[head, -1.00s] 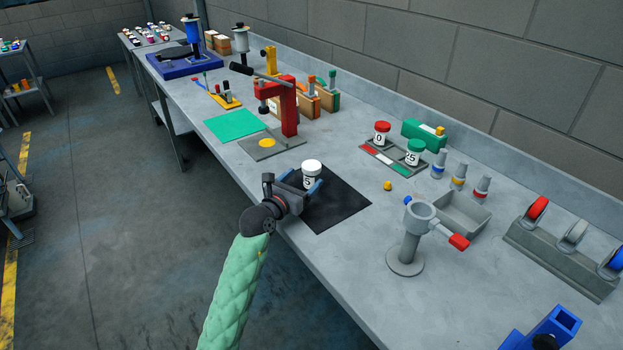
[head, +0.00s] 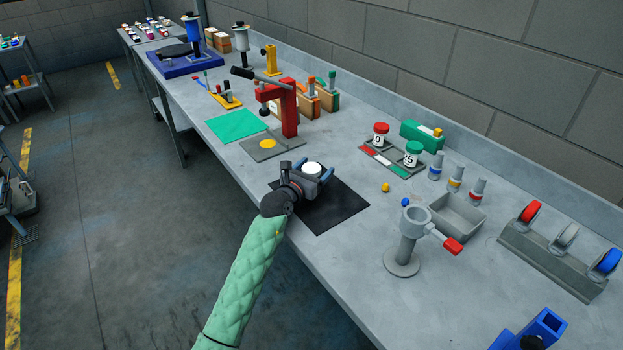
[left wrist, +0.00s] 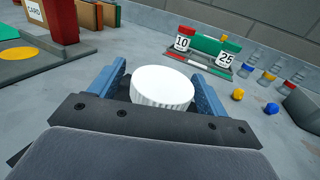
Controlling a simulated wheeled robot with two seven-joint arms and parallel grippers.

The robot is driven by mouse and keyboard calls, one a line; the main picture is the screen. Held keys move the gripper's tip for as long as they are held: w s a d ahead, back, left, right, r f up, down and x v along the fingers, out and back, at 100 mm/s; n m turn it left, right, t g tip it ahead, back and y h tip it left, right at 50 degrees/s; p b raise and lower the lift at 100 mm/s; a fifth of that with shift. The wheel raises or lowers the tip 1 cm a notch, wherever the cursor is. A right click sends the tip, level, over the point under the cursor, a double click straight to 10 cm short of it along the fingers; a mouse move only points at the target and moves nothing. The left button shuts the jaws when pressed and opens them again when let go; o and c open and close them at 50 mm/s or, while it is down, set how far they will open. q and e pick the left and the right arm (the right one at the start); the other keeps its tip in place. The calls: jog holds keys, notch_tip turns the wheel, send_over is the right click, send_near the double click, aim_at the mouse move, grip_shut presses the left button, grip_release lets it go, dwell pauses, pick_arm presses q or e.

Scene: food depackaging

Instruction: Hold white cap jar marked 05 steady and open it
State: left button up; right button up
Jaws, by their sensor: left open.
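The white-capped jar (head: 312,169) stands upright on the black mat (head: 342,210). In the head view my left gripper hides most of its body, and its label cannot be read now. My left gripper (head: 313,172) is open, with its two blue fingers on either side of the jar. In the left wrist view the white ribbed cap (left wrist: 162,86) sits between the blue fingers, with a visible gap on the left and little or none on the right. My right gripper is not in view.
A red-capped jar (head: 380,133) and a green-capped jar (head: 413,152) stand on a grey tray (head: 376,165) at the back. A grey stand with a red handle (head: 408,240) is right of the mat. A red press (head: 288,110) is behind left. Yellow (head: 385,187) and blue balls (head: 405,202) lie nearby.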

pick_arm(q)
jog(key=c, duration=1.2)
jog(key=shift+r, duration=0.5)
jog(key=shift+r+b, duration=0.5)
jog(key=shift+r, duration=0.1)
notch_tip(320, 180, up, 7)
jog(key=shift+f+b, duration=0.15)
jog(key=shift+b, duration=0.9)
jog(key=shift+r, duration=0.55)
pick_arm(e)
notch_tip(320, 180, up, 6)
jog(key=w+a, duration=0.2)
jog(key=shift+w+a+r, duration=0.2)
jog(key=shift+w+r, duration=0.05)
